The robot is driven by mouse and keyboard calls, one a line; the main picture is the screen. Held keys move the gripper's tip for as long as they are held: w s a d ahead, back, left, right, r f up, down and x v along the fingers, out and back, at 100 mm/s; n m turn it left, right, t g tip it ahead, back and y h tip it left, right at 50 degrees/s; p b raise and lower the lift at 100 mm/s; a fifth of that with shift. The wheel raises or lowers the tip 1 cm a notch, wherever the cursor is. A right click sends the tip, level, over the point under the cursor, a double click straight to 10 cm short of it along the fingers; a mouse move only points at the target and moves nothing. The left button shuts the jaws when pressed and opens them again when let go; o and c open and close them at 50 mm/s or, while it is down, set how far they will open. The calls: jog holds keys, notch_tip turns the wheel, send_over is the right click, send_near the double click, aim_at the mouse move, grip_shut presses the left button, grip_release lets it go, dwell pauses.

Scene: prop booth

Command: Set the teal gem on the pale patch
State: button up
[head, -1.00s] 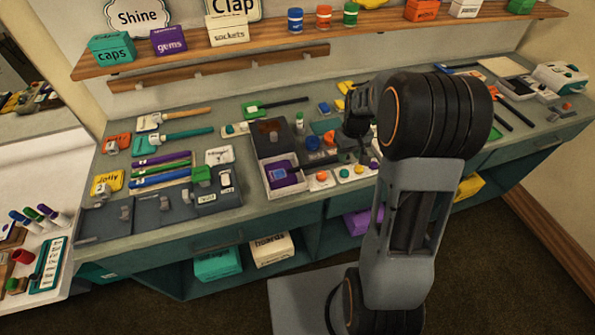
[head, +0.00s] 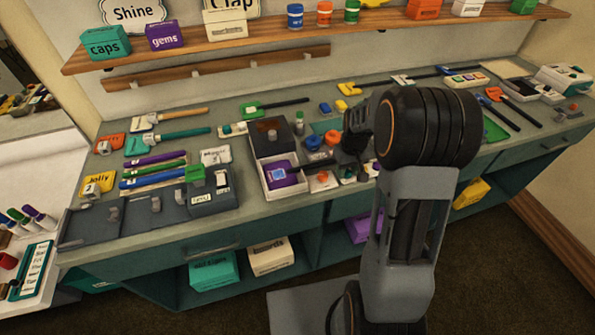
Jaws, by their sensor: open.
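My gripper (head: 352,165) hangs low over the middle of the bench, pointing down; its fingers are small, dark and partly hidden by my arm. Below and left of it, small coloured pieces lie on pale squares (head: 325,186) at the bench's front edge. One piece is red-orange (head: 323,177). A small teal spot (head: 346,173) shows close to the gripper; I cannot tell for sure that it is the teal gem. Which pale square is the patch is also unclear. I see nothing held. My arm hides the bench to the right of the gripper.
An open box (head: 287,190) with a purple item stands left of the gripper. Blue and red round pieces (head: 314,143) and a teal mat sit behind it. Tools and dark trays (head: 150,210) fill the left bench. A shelf (head: 200,52) with boxes runs along the wall.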

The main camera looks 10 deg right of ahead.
aim_at(348, 171)
jog(key=shift+c, duration=0.4)
jog(key=c, duration=0.4)
jog(key=shift+r, duration=0.15)
jog(key=shift+r+p, duration=2.6)
jog(key=shift+r, duration=0.8)
jog(key=shift+s, duration=0.1)
